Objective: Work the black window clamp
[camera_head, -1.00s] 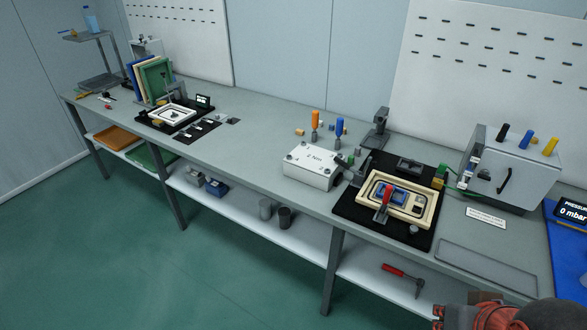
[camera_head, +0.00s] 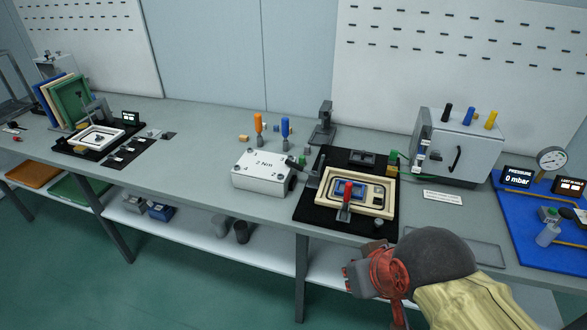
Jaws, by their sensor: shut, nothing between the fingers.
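A cream frame fixture (camera_head: 378,201) lies on a black mat (camera_head: 315,206) on the bench, with a blue-rimmed window inside it. A dark clamp (camera_head: 315,178) stands at the frame's left edge; it looks like the black window clamp, but its lever position is too small to tell. A red-handled clamp (camera_head: 347,196) stands at the frame's front, its handle pointing up. My gripper (camera_head: 352,280), red with dark tips, is shut and empty in front of the bench edge, below and apart from the fixture.
A white box marked 2 Nm (camera_head: 262,172) stands left of the mat. A grey cabinet (camera_head: 460,145) and a blue mat with a pressure display (camera_head: 518,183) are at right. A grey tray (camera_head: 480,252) lies near the front edge. Another frame station (camera_head: 97,138) is at far left.

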